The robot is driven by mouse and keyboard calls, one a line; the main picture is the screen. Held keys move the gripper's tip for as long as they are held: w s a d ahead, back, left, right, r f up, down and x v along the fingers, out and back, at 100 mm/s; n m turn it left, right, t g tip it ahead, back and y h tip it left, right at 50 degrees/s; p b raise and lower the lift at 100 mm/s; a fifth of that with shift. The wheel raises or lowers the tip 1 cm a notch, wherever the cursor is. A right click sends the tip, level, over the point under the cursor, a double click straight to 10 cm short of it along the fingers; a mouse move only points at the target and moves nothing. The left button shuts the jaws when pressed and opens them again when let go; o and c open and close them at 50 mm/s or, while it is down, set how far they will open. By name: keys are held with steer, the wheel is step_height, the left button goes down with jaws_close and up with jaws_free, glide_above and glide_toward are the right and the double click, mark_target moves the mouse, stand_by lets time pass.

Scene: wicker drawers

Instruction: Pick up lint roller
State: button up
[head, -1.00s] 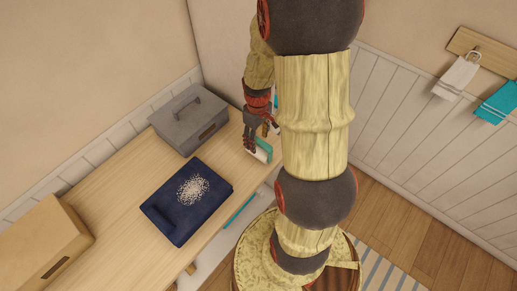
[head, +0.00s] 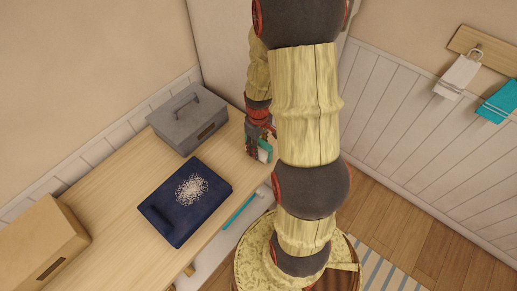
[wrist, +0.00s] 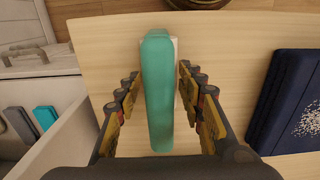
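The lint roller (wrist: 159,90) is a teal, rounded bar with a white part showing behind it. It is at the right edge of the wooden tabletop in the head view (head: 265,151), partly hidden by my gripper. My gripper (wrist: 158,76) is around it in the wrist view, one finger on each side. A narrow gap shows on the left and a smaller one on the right, so the fingers look open and not closed on it. In the head view my gripper (head: 258,143) points down at the roller.
A grey lidded box (head: 187,120) stands behind and left of the roller. A dark blue folded cloth (head: 180,215) lies nearer on the tabletop (head: 110,190). A tan box (head: 40,245) is at lower left. Towels (head: 458,76) hang on the right wall.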

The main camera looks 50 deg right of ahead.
steer(key=c, duration=0.9)
steer(key=shift+r, duration=0.15)
steer(key=shift+r, duration=0.25)
step_height(320, 180, up, 2)
steer(key=shift+r+p, duration=0.2)
steer(key=shift+p, duration=0.35)
steer(key=s+a+r+p, duration=0.3)
steer(key=s+a+r, duration=0.4)
steer(key=a, duration=0.5)
steer(key=shift+s+r, duration=0.15)
steer(key=shift+r, duration=1.25)
